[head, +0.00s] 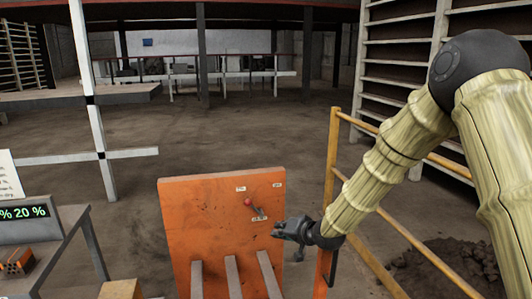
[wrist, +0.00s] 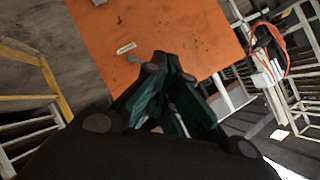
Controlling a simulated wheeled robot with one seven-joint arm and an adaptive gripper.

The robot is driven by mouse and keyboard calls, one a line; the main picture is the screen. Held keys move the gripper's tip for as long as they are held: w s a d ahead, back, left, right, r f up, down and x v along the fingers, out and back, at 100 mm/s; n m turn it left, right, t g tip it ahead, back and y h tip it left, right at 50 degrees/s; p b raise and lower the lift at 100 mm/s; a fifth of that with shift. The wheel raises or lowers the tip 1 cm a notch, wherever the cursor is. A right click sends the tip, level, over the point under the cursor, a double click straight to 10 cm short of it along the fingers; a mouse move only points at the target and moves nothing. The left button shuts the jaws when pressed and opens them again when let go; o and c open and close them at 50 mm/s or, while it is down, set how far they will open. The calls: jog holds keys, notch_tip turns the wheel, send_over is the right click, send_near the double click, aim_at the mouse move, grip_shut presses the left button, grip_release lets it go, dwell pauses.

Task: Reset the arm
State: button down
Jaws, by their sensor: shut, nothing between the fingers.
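My arm reaches in from the right in the head view. My gripper (head: 279,229) is shut and empty at the right edge of an upright orange panel (head: 200,228). A small lever with a red knob (head: 248,202) is on the panel, up and left of my gripper and apart from it in the picture. Small pale labels sit near the lever. In the wrist view my dark gripper fingers (wrist: 168,72) point at the orange panel (wrist: 200,35), with one label (wrist: 126,48) visible. The red knob cannot be made out there.
A yellow railing (head: 332,170) stands right of the panel, close to my forearm. A dark soil heap (head: 445,265) lies beyond it. A table with a percent display (head: 25,212) and an orange hollow brick (head: 17,261) is at left. The floor behind the panel is open.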

jog(key=s+d+f+g+h, duration=0.2)
jog(key=s+d+f, duration=0.2)
jog(key=s+f, duration=0.8)
jog(key=s+d+f+g+h, duration=0.1)
jog(key=s+d+f+g, duration=0.15)
jog(key=s+f, duration=0.95)
jog(key=s+d+f+g+h, duration=0.1)
jog(key=s+d+f, duration=0.3)
jog(key=s, duration=0.6)
jog(key=s+d+f+n+g+h, duration=0.1)
jog(key=s+d+f+g+h, duration=0.1)
jog(key=s, duration=0.8)
jog(key=s+d+f+n+g+h, duration=0.1)
jog(key=s+d+f, duration=0.4)
jog(key=s, duration=0.5)
jog(key=shift+d+f+g, duration=0.35)
jog(key=shift+f+g, duration=0.05)
jog(key=shift+g, duration=0.35)
